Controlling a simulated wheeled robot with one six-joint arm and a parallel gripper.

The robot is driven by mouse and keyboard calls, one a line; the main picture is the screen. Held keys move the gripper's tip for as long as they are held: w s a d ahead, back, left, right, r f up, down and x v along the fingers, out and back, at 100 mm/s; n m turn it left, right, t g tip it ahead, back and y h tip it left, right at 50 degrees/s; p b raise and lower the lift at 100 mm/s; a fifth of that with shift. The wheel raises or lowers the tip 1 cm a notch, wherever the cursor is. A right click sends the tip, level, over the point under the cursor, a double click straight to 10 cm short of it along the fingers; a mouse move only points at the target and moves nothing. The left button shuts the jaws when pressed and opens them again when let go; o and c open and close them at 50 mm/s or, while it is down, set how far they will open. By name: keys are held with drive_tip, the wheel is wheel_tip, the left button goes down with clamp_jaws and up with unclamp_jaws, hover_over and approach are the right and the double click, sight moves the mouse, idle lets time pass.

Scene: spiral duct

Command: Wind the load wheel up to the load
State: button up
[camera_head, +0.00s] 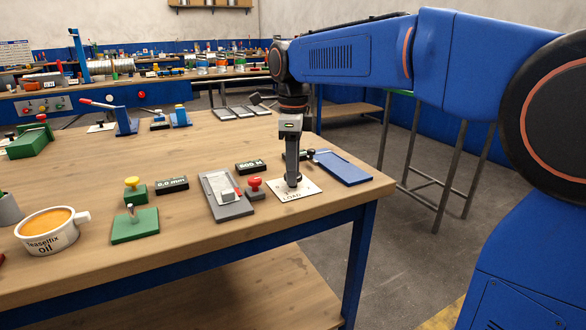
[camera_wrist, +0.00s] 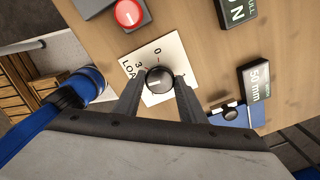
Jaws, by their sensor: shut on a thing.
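The load wheel is a dark round knob (camera_wrist: 159,80) with a light pointer mark on top. It sits on a white plate (camera_head: 305,190) lettered LOAD, which also shows in the wrist view (camera_wrist: 174,50) with the figures 0 and 3. My gripper (camera_wrist: 159,85) has a finger on each side of the knob and is shut on it. In the head view my gripper (camera_head: 292,180) points straight down onto the plate and hides most of the knob.
A red button (camera_head: 254,184) stands close left of the plate, beside a grey device (camera_head: 226,196). A blue plate (camera_head: 342,168) lies to the right near the bench edge. A green block with a yellow button (camera_head: 134,189) and an oil cup (camera_head: 50,230) stand further left.

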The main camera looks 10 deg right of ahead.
drive_tip(key=o, duration=1)
drive_tip(key=shift+r, duration=0.1)
wheel_tip(320, 180, up, 17)
drive_tip(key=shift+r, duration=0.1)
